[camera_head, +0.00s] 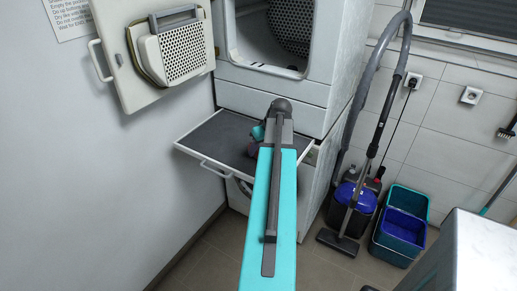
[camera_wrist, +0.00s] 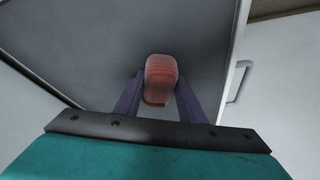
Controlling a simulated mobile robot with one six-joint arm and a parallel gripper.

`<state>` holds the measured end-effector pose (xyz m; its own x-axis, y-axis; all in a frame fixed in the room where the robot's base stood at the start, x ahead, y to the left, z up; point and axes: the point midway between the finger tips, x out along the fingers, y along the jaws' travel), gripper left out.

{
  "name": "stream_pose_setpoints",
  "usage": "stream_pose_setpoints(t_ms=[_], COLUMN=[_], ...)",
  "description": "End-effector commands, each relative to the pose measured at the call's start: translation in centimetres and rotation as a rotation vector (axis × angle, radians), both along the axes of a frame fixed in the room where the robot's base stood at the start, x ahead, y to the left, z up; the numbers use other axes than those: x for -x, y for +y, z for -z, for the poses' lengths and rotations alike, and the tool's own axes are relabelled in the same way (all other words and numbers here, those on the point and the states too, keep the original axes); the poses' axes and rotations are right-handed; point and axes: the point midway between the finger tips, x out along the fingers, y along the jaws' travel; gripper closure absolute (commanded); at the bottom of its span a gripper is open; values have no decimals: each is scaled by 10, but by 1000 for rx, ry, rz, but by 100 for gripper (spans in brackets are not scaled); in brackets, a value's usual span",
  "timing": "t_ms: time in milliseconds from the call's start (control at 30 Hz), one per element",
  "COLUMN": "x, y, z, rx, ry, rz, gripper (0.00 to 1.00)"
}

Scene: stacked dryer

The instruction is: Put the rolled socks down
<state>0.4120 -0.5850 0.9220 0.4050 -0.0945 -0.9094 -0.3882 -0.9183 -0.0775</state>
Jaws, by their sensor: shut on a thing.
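In the wrist view, my gripper (camera_wrist: 159,92) is shut on the rolled socks (camera_wrist: 160,78), a small reddish, rounded bundle between the two dark fingers. A dark grey pull-out shelf (camera_wrist: 95,45) with a light rim lies behind the socks. In the head view, the shelf (camera_head: 208,140) sticks out between the upper and lower machines, and my arm reaches over it. I cannot tell whether the socks touch the shelf.
The dryer (camera_head: 268,45) stands open above the shelf, its door (camera_head: 155,50) swung left. A vacuum cleaner (camera_head: 352,200) and blue and teal buckets (camera_head: 402,232) stand on the floor to the right. The shelf's left part is bare.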

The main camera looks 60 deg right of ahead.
Motion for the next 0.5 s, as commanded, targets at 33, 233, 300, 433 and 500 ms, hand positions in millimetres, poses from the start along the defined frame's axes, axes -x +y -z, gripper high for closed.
stream_pose_setpoints(t_ms=[33,233,300,433,500], x=[0,0,0,0,0], y=[0,0,0,0,0], z=[0,3,4,3,3], rx=[0,0,0,0,0], ry=[0,0,0,0,0], rz=[0,0,0,0,0], gripper=[86,86,62,45,45])
